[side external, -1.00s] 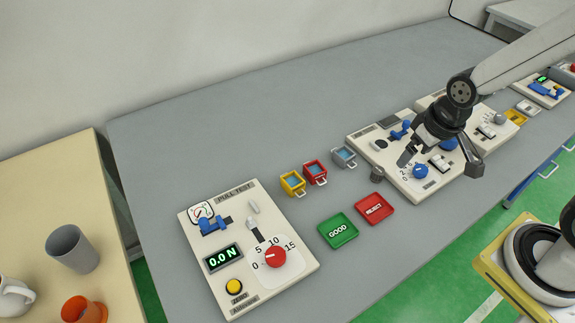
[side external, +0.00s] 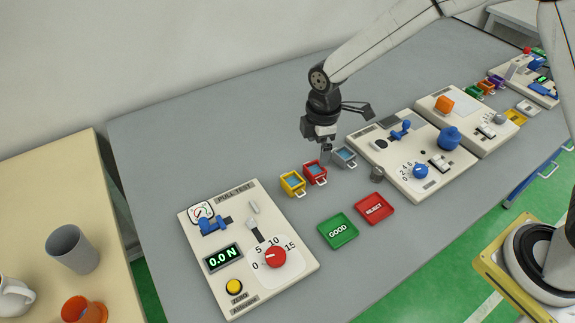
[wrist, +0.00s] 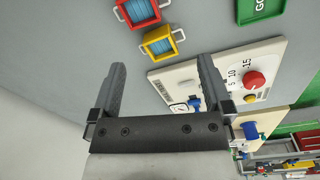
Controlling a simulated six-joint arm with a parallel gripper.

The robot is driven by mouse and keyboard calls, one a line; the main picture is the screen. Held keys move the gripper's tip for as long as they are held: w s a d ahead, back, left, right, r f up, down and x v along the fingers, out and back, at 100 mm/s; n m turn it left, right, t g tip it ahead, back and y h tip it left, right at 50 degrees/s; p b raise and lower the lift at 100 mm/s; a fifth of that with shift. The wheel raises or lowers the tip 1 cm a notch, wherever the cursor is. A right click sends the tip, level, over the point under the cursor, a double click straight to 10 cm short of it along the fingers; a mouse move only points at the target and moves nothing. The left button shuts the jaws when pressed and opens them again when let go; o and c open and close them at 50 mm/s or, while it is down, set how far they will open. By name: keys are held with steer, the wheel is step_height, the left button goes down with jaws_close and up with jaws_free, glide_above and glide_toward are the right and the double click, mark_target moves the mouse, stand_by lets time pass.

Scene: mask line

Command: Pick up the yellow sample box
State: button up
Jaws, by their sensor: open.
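The yellow sample box (side external: 292,183) stands on the grey bench, with a blue inside and a white handle. It stands just left of a red box (side external: 315,173) in the side view. In the wrist view the yellow box (wrist: 158,42) is beyond the fingertips, near the top middle, below the red box (wrist: 137,11). My gripper (side external: 326,158) is open and empty, above the bench near the red and grey boxes. Its two fingers (wrist: 163,65) show in the wrist view, apart from the yellow box.
A grey box (side external: 344,157) stands right of the red one. A pull test panel (side external: 285,285), a green GOOD tray (side external: 338,231) and a red REJECT tray (side external: 374,208) are nearby. Another panel (side external: 400,178) is at right. The bench behind the boxes is clear.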

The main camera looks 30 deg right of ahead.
mark_target(295, 178)
steer(key=a+f+n, duration=0.1)
steer(key=w+a+n, duration=0.1)
steer(key=w+a+f+n, duration=0.1)
steer(key=a, duration=0.1)
steer(key=shift+w+f+n+g, duration=0.15)
steer(key=shift+f+n+g, duration=0.15)
steer(key=shift+n, duration=0.1)
steer(key=shift+f, duration=0.1)
steer(key=shift+f, duration=1.2)
steer(key=shift+f, duration=0.1)
steer(key=shift+f, duration=2.5)
steer(key=c, duration=1.2)
